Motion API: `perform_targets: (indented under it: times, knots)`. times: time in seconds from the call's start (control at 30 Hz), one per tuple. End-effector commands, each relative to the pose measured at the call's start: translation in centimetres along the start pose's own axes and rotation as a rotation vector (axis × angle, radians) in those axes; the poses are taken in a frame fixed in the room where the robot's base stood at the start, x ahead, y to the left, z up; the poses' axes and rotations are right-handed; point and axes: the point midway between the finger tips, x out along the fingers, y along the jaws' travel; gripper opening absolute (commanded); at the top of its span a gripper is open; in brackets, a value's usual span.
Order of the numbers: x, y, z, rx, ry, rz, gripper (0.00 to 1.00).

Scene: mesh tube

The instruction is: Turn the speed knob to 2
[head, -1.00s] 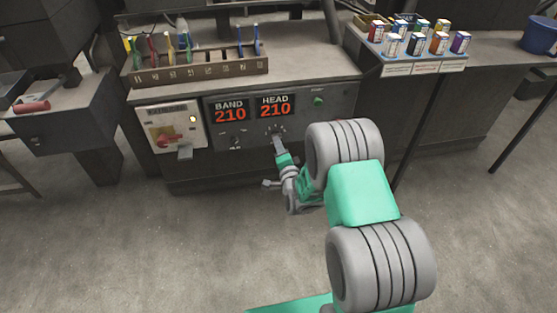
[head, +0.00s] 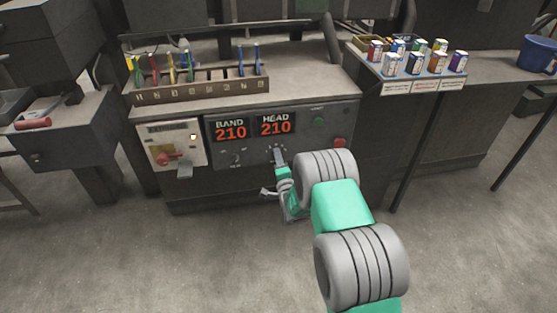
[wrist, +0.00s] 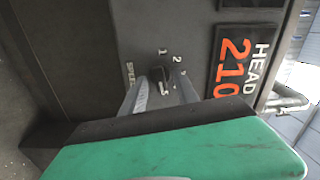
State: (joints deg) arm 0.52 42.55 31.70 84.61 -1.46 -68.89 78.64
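The speed knob (wrist: 160,75) is small and dark, on the dark front panel, and shows in the wrist view beside the sideways label SPEED. Scale numbers 1 and 2 are printed by it; the rest of the scale is partly covered. My gripper (wrist: 162,92) has its two grey fingers on either side of the knob, with the tips close to it. I cannot tell whether they touch it or grip it. In the head view my gripper (head: 278,157) is at the panel below the HEAD display (head: 275,124) and covers the knob. Both displays read 210.
The BAND display (head: 230,130) and another small knob (head: 236,159) are to the left. A pale switch box (head: 173,146) with a red handle is further left. A green button (head: 319,121) and red button (head: 339,143) are to the right. A tool rack (head: 200,88) stands above.

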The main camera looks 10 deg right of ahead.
Motion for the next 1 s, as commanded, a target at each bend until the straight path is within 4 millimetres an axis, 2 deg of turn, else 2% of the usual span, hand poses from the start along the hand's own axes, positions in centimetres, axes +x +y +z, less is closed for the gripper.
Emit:
perform_targets:
  times: [0.07, 0.43, 1.0]
  knots:
    - [-0.01, -0.01, 0.0, 0.0, 0.0, 0.0, 0.31]
    - [-0.03, 0.0, 0.0, 0.0, 0.0, 0.0, 0.0]
    - [-0.04, 0.08, 0.02, -0.017, 0.0, 0.001, 0.0]
